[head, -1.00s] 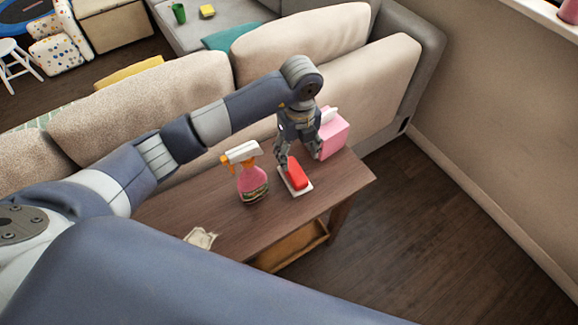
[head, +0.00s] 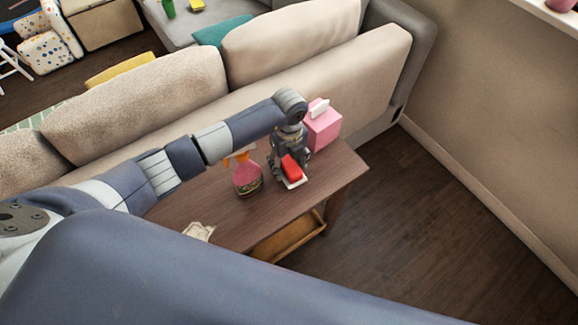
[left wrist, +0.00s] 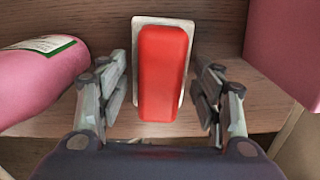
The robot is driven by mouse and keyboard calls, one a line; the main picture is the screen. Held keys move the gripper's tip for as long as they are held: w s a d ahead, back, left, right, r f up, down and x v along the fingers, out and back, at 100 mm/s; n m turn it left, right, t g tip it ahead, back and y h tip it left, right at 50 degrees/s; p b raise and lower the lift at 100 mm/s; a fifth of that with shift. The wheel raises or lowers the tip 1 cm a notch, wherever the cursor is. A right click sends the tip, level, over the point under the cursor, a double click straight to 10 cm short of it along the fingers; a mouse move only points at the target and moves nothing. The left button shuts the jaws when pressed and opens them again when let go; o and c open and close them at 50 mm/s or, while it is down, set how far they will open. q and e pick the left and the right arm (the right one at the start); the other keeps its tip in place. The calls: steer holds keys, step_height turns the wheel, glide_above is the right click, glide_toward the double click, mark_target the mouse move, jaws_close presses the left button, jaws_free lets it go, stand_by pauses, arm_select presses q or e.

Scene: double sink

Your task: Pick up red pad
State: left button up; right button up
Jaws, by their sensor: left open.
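The red pad (head: 291,167) lies on a white tray-like base (head: 296,184) on the wooden table, near its right end. In the left wrist view the red pad (left wrist: 162,72) sits upright in the picture on the pale base (left wrist: 187,25). My left gripper (head: 284,172) is just above and around it. In the left wrist view my left gripper (left wrist: 163,105) is open, one finger on each side of the pad, with gaps on both sides. My right gripper is not in view.
A pink spray bottle (head: 246,178) stands close to the left of the gripper. A pink tissue box (head: 323,128) stands behind on the right. A crumpled pale item (head: 198,232) lies at the table's near edge. The sofa (head: 290,90) backs the table.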

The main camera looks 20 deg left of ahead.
mark_target(289, 162)
arm_select(q)
steer(key=c, duration=1.1)
steer(key=shift+o, duration=0.2)
steer(key=shift+r, duration=0.2)
steer(key=shift+r, duration=0.3)
step_height(289, 162, up, 2)
steer(key=shift+w+r+b, duration=0.1)
steer(key=shift+r+b, duration=0.05)
steer(key=shift+b, duration=0.15)
steer(key=s+d, duration=0.1)
steer(key=s, duration=0.4)
steer(key=s+d+r+b, duration=0.1)
steer(key=s+d, duration=0.1)
steer(key=s, duration=0.2)
steer(key=s+d, duration=0.1)
steer(key=s, duration=0.4)
steer(key=shift+s+d+r, duration=0.3)
steer(key=shift+d+r, duration=0.05)
steer(key=shift+s+d, duration=0.15)
steer(key=shift+s, duration=0.3)
